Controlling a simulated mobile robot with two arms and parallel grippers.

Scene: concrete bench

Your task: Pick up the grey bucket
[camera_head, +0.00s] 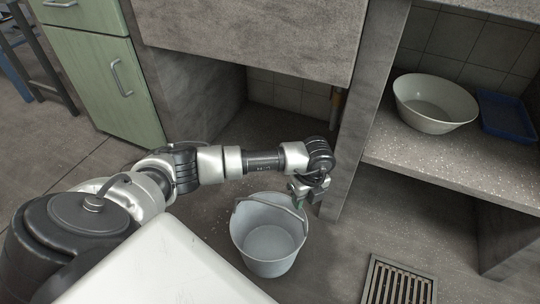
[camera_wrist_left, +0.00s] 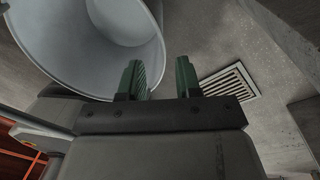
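The grey bucket (camera_head: 268,241) stands upright on the floor below the bench, with its handle lying up along the rim. My left gripper (camera_head: 308,197) is just above the bucket's right rim, near the handle. In the left wrist view the bucket (camera_wrist_left: 95,40) fills the upper left, and its interior looks empty. My right gripper is not in view.
A white basin (camera_head: 434,103) and a blue tray (camera_head: 508,117) sit on the speckled shelf (camera_head: 440,165) at right. A floor drain grate (camera_head: 398,284) lies right of the bucket. A concrete bench wall (camera_head: 362,120) stands close beside the gripper. Green cabinets (camera_head: 105,80) are at left.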

